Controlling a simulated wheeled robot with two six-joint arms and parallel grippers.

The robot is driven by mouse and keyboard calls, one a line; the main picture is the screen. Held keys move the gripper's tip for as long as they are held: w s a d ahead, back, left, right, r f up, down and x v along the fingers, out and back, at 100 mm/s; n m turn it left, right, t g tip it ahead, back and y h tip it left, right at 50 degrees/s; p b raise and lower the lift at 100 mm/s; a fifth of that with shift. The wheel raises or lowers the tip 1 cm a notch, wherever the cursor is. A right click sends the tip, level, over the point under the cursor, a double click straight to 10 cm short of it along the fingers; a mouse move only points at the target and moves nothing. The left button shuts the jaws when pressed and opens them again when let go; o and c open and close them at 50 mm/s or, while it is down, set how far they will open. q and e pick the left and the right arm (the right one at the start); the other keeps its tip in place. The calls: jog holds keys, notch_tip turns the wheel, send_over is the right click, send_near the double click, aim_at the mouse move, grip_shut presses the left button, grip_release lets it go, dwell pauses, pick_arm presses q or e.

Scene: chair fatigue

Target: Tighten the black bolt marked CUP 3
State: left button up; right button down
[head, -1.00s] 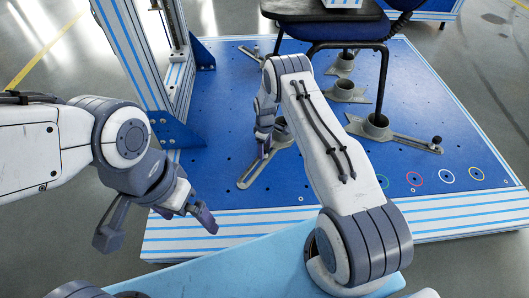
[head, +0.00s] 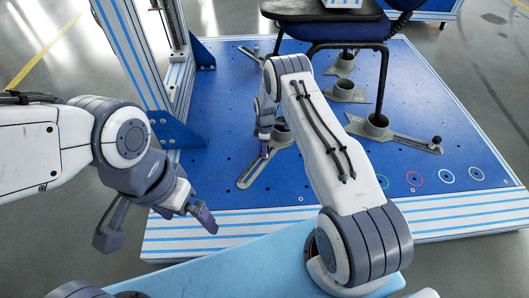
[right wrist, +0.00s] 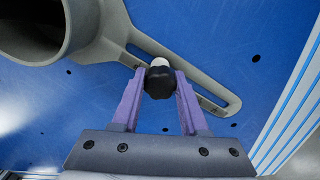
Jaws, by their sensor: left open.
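A black bolt (right wrist: 159,82) with a pale top stands in the slot of a grey clamp plate (right wrist: 215,85) in the right wrist view. No CUP 3 marking is readable. My right gripper (right wrist: 162,76) has its two purple fingers on opposite sides of the bolt's head, and they appear to touch it. In the head view my right gripper (head: 265,143) is over the front-left clamp plate (head: 252,172), and the bolt there is hidden. My left gripper (head: 190,212) is open and empty, above the front-left edge of the blue platform (head: 220,190).
The cup (right wrist: 32,25) of the same plate is beside my right gripper. A dark chair (head: 325,28) stands on the platform. Another clamp (head: 377,125) with a black bolt (head: 436,141) is at the right. A blue-and-white post (head: 133,60) rises at the left. Coloured rings mark the front right.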

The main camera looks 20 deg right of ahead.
jog(key=m, duration=0.4)
jog(key=shift+c, duration=2.2)
grip_release()
jog(key=shift+r, duration=0.15)
notch_tip(320, 180, up, 10)
jog(key=p, duration=0.5)
jog(key=shift+f, duration=0.25)
jog(key=shift+r, duration=0.35)
